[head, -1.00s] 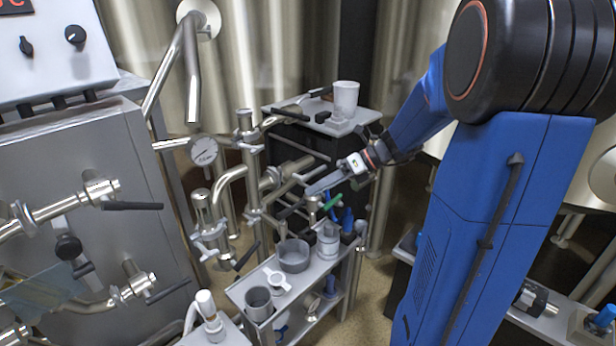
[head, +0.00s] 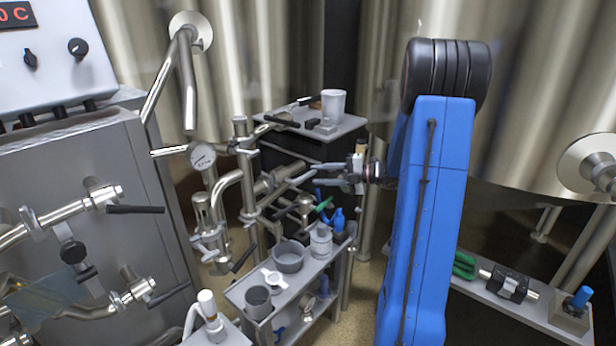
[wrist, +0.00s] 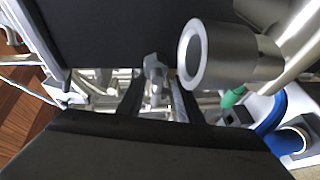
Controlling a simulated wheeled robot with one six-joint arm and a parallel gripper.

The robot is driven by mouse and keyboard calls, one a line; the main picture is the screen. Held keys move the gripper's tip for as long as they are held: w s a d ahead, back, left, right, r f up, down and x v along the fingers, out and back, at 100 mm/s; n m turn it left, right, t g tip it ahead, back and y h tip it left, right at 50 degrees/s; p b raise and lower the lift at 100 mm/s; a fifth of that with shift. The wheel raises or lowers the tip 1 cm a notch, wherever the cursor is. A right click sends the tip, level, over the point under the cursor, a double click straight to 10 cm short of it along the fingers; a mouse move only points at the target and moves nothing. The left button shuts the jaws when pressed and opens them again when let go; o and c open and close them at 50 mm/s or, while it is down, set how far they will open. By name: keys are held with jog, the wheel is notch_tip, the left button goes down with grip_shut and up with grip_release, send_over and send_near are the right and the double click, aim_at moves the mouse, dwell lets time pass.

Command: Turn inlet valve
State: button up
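The pipework carries several valves with black lever handles, and I cannot tell which one is the inlet valve. One black handle (head: 245,258) sits low on the middle pipes, and two more levers (head: 135,209) (head: 164,293) are on the left cabinet's pipes. My gripper (head: 328,174) points left beside the upright pipe assembly (head: 247,180), its two fingers apart with nothing visibly held. In the wrist view, the fingers (wrist: 155,103) show apart, with metal parts behind the gap. A round open pipe end (wrist: 192,55) is close by on the right.
A dark cabinet (head: 285,160) with a white cup (head: 333,104) on top stands behind my gripper. A small shelf cart (head: 238,294) below holds a grey bowl (head: 288,257) and other containers. Large steel tanks (head: 270,50) close off the back. A low bench (head: 535,312) is at right.

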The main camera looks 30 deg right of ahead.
aim_at(312, 175)
jog(key=shift+x, duration=2.3)
grip_shut()
